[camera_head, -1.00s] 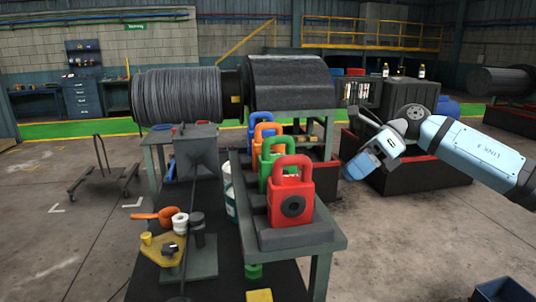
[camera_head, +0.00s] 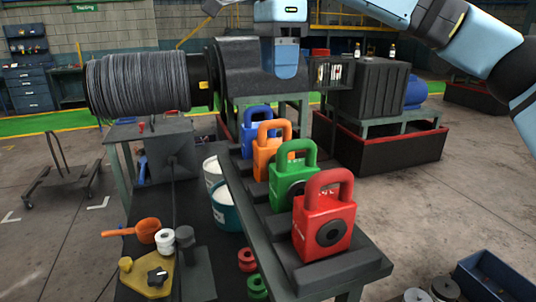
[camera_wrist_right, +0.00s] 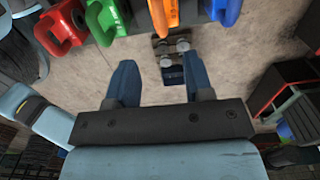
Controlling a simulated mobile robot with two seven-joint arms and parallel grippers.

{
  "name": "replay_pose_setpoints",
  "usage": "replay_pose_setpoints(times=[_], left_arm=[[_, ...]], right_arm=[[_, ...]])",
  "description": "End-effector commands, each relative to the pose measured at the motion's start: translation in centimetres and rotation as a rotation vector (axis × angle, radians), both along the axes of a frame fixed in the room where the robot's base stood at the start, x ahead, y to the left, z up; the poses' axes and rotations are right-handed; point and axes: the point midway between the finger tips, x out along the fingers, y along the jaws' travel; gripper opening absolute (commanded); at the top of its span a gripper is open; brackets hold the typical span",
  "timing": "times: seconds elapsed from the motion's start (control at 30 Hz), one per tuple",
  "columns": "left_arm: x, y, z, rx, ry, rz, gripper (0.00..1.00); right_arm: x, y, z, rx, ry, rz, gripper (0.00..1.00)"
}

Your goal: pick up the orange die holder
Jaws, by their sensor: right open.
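The orange die holder (camera_head: 266,150) is a block with a loop handle on top. It stands in a row on the narrow bench (camera_head: 258,235), between the blue die holder (camera_head: 257,122) and the green die holder (camera_head: 292,172). The red die holder (camera_head: 325,215) is nearest. My right gripper (camera_head: 286,72) hangs above and behind the row, apart from the holders. In the right wrist view its two fingers (camera_wrist_right: 160,85) are spread with nothing between them; part of the orange holder (camera_wrist_right: 163,14) shows at the top edge, beyond the fingertips. My left gripper is not in view.
A cable drum (camera_head: 140,85) and a dark capstan machine stand behind the bench. White buckets (camera_head: 228,205) and a lower table with an orange ladle (camera_head: 140,230) are left of it. A blue bin (camera_head: 492,275) is on the floor at right.

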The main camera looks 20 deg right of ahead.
Motion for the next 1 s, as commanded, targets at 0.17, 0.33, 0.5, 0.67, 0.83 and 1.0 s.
replay_pose_setpoints(times=[0.17, 0.33, 0.5, 0.67, 0.83, 1.0], left_arm=[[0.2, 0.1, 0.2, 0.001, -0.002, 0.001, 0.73], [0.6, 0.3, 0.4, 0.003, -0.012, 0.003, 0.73], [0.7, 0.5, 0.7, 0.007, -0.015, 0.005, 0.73], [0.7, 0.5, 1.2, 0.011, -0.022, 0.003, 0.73], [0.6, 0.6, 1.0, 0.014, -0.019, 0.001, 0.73], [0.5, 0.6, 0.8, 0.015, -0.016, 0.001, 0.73]], right_arm=[[0.0, -0.1, -3.5, 0.000, 0.003, -0.001, 0.47], [0.0, 0.0, -5.2, 0.003, 0.000, -0.002, 0.47], [0.0, 0.2, -6.5, 0.001, 0.001, -0.001, 0.47], [0.0, 0.5, -9.1, 0.001, 0.003, 0.000, 0.47], [0.1, 0.5, -10.5, 0.003, 0.001, -0.001, 0.47], [0.1, 0.5, -10.7, 0.003, 0.000, -0.001, 0.47]])
